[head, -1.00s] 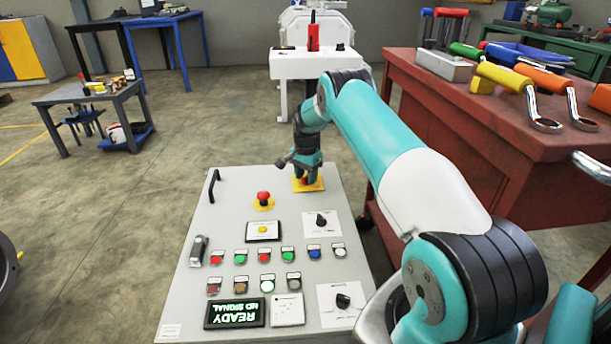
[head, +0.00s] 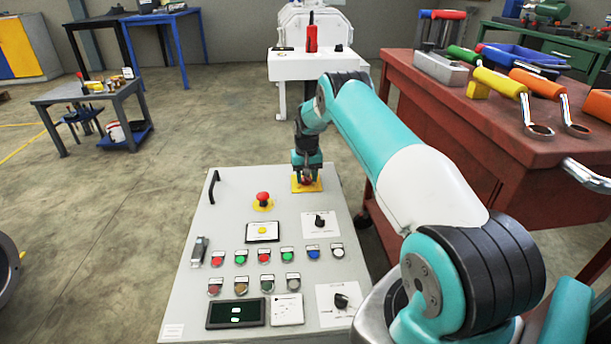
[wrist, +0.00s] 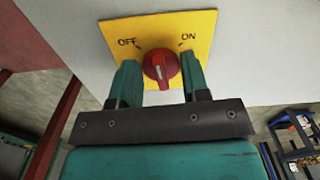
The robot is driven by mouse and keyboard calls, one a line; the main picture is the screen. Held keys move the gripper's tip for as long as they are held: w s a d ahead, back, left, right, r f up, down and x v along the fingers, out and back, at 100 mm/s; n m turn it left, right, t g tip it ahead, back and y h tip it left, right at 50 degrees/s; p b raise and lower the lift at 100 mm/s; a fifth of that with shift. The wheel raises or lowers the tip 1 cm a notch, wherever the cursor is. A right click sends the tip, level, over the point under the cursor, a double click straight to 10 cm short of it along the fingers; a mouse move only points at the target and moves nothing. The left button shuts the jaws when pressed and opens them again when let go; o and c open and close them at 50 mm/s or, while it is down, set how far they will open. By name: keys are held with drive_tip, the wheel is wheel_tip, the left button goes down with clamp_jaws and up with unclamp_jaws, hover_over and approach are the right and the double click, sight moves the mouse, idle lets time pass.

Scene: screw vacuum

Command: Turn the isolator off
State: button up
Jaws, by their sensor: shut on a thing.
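The isolator is a red round knob (wrist: 162,66) on a yellow plate (wrist: 190,22) marked OFF on the left and ON on the right in the wrist view. The knob's white line stands nearly upright, between the two marks. My gripper (wrist: 159,72) is shut on the knob, with one teal finger on each side. In the head view my gripper (head: 307,170) is at the yellow plate (head: 297,186) at the far right of the grey panel. The knob is mostly hidden there.
The grey panel (head: 190,285) carries a red emergency button (head: 263,198), two black selector switches, several coloured buttons and a display (head: 235,314), now dark except for small white marks. A red workbench (head: 440,110) with tools stands close on the right.

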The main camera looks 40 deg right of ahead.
drive_tip(key=n, duration=0.4)
drive_tip(key=shift+w+d+r+n, duration=0.1)
drive_tip(key=shift+n, duration=0.2)
drive_tip(key=shift+d+n, duration=0.15)
drive_tip(key=shift+n, duration=1.45)
drive_tip(key=o, duration=0.8)
drive_tip(key=shift+o, duration=0.2)
wheel_tip(320, 180, up, 17)
drive_tip(key=p, duration=0.4)
drive_tip(key=shift+r, duration=0.15)
